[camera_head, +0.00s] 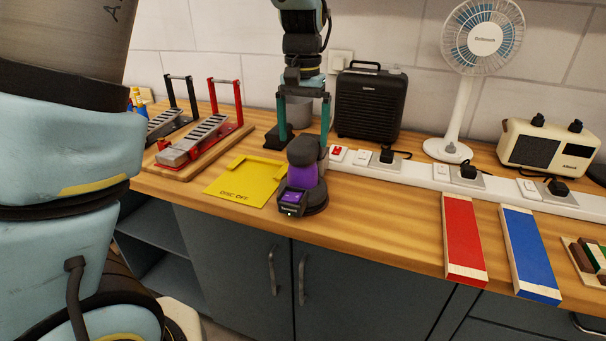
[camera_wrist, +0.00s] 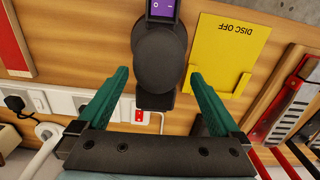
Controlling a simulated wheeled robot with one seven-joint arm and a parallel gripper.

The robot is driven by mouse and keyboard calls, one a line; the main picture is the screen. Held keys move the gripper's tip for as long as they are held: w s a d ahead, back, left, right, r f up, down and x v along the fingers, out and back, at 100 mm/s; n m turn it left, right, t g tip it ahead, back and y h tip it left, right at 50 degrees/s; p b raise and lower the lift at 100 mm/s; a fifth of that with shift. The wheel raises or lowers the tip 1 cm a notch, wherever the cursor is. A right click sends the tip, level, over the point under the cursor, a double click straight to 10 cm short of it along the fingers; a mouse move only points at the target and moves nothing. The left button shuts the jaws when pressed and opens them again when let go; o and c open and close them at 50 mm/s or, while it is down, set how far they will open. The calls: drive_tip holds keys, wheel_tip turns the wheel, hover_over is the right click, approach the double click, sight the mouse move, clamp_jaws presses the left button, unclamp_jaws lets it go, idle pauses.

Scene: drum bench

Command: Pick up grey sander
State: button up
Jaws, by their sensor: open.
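The grey sander (camera_head: 305,172) stands on the wooden bench near its front edge, dark grey with a purple band and a dark round base. My gripper (camera_head: 302,140) comes down from above and behind it with its green fingers apart. In the wrist view, the sander (camera_wrist: 159,58) lies ahead of and between the open fingers of my gripper (camera_wrist: 160,82), its dark rounded top showing. Nothing is held. I cannot tell whether the right finger touches the sander's body.
A yellow "DISC OFF" plate (camera_head: 247,180) lies left of the sander. A white power strip (camera_head: 415,178) with plugs runs to the right. A black heater (camera_head: 370,103), a fan (camera_head: 482,40) and a radio (camera_head: 548,147) stand behind. Red (camera_head: 463,240) and blue (camera_head: 531,253) blocks lie right.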

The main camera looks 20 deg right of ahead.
sight(304, 158)
drive_tip(key=shift+s+f+p, duration=0.2)
drive_tip(key=shift+f+p, duration=0.95)
drive_tip(key=shift+f, duration=2.25)
drive_tip(key=c, duration=1.4)
drive_tip(key=shift+w+r, duration=0.1)
drive_tip(key=shift+r, duration=0.05)
drive_tip(key=shift+c, duration=0.4)
